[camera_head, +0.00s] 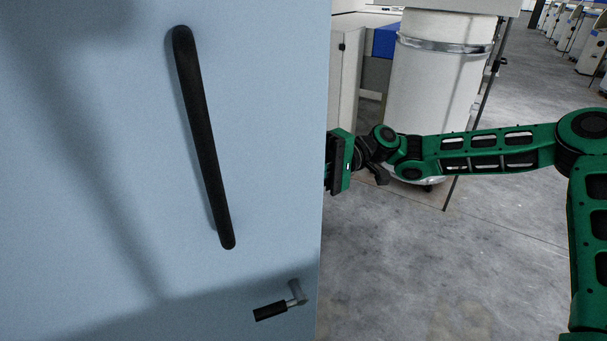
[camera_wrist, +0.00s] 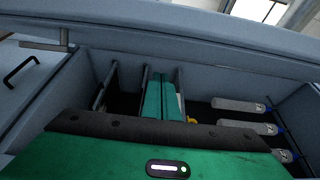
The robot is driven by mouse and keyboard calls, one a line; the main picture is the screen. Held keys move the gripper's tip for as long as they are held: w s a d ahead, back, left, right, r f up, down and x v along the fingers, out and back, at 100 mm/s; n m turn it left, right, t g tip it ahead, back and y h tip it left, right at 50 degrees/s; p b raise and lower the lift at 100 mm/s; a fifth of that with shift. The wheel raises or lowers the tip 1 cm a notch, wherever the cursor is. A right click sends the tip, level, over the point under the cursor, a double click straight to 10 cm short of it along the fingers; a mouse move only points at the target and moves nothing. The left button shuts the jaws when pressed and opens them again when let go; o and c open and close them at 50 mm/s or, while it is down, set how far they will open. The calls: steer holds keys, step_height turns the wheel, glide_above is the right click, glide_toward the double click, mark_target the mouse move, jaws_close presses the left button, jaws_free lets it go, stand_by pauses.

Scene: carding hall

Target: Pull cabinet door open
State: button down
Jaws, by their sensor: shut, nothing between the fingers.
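The light blue cabinet door (camera_head: 100,180) fills the left of the head view. It bears a long black handle (camera_head: 205,140) and a small lever (camera_head: 275,307) with a black grip near its lower right corner. My arm comes in from the right. My gripper's green body meets the door's right edge in the picture, and its fingers are hidden behind the door there. In the wrist view my gripper (camera_wrist: 162,80) has its two green fingers together with nothing between them, pointing toward a dark, open cabinet inside. I cannot tell whether the gripper touches the door.
Grey cylinders (camera_wrist: 240,105) with blue ends lie at the right of the cabinet inside, beside dark rods. A panel with a small black handle (camera_wrist: 20,70) is at left. Behind my arm stands a white drum (camera_head: 435,80). The grey floor (camera_head: 420,260) is clear at lower right.

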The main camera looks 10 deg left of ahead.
mark_target(280, 203)
steer(key=shift+s, duration=2.7)
